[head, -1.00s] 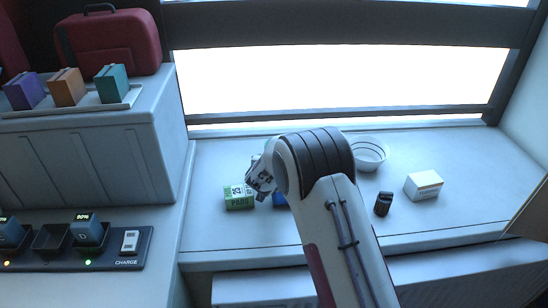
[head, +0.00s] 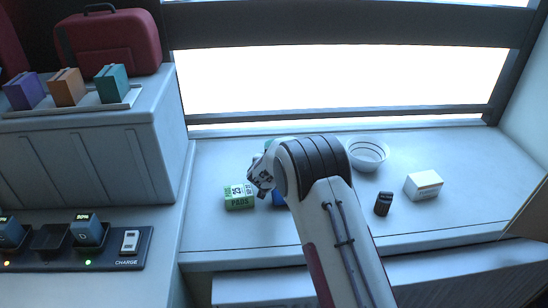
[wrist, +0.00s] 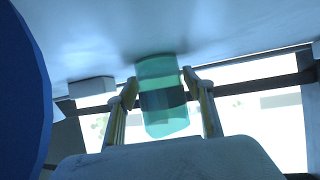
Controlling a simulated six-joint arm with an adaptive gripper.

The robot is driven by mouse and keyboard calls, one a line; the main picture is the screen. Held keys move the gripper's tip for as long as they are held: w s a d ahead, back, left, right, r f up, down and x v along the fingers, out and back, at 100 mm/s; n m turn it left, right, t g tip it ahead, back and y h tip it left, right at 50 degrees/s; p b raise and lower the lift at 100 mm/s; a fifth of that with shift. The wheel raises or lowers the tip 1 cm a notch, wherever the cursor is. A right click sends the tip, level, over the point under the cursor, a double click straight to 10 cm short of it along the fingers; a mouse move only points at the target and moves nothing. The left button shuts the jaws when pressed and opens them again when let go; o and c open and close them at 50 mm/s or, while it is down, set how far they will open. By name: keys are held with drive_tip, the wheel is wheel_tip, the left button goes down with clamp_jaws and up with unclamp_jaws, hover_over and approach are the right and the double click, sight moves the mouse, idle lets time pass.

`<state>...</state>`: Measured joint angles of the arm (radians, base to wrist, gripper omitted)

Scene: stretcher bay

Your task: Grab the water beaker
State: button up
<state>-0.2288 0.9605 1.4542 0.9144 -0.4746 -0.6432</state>
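The water beaker, clear green, shows in the wrist view (wrist: 163,85), which is upside down; its base rests on the sill. In the head view only a sliver of green (head: 269,144) shows behind my wrist, and the rest is hidden. My gripper (wrist: 160,80) has its two fingers apart, one on each side of the beaker. The fingertips are close to its sides; contact is not clear. In the head view my gripper (head: 258,172) is mostly hidden by my wrist.
On the white sill (head: 460,160) stand a green pads box (head: 238,197), a partly hidden blue object (head: 279,198), a white bowl (head: 368,153), a small dark bottle (head: 383,204) and a white box (head: 423,185). A large blue shape (wrist: 20,90) is close in the wrist view.

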drive_tip(key=c, duration=0.7)
drive_tip(key=shift+r, duration=0.3)
drive_tip(key=shift+r, duration=4.65)
